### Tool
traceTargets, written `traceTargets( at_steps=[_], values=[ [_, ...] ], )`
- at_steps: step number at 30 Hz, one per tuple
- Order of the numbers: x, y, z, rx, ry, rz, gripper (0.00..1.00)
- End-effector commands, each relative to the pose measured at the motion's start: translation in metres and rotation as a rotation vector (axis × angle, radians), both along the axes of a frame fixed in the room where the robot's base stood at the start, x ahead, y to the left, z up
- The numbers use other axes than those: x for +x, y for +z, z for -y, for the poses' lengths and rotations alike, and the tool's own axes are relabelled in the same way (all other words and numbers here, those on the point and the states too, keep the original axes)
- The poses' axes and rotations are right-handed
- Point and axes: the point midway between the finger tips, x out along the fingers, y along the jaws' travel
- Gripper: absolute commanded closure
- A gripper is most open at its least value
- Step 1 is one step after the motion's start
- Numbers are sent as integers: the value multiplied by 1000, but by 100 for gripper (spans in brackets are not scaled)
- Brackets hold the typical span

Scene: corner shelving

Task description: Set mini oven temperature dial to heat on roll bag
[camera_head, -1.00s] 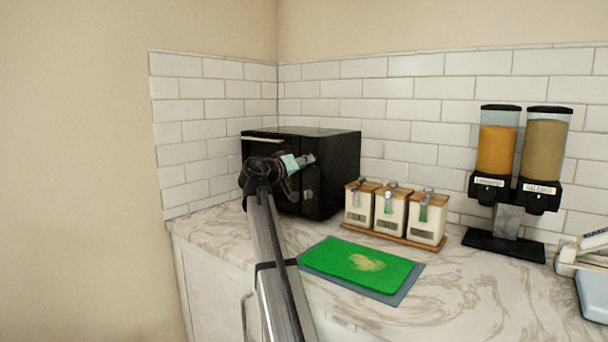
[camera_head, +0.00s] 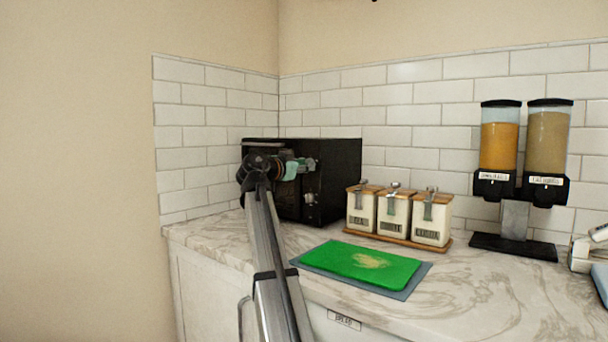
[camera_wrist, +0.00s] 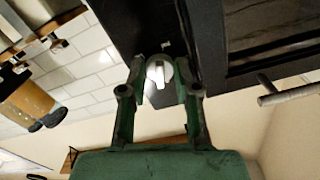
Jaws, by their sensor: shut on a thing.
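The mini oven (camera_head: 337,175) is a black box in the counter's back corner, its front toward my arm. My gripper (camera_head: 304,166) is at the right part of the oven's front, at its upper dial. In the wrist view my gripper (camera_wrist: 160,68) has its two green-grey fingers shut on a pale silver dial (camera_wrist: 158,73), one on each side. A lower knob (camera_head: 310,199) sits below, free of the gripper. The oven's door and bar handle (camera_wrist: 287,94) also show in the wrist view. The dial's markings and its setting cannot be read.
Right of the oven stand several lidded canisters (camera_head: 393,214) on a wooden tray (camera_head: 395,239). A green board (camera_head: 364,261) lies on a grey mat in front. Two dispensers (camera_head: 520,150) stand farther right. The marble counter (camera_head: 450,295) is clear at the front.

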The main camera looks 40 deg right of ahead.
Motion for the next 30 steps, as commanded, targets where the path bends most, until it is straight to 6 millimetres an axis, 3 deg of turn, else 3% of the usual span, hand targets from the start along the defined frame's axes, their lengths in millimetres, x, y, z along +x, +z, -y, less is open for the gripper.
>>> traceTargets(
  at_steps=[12,27,28,30],
  values=[
    [1,2,1,42,1,178,100],
    [2,3,1,46,2,196,100],
    [2,3,1,46,2,196,65],
    [2,3,1,46,1,196,45]
  ],
)
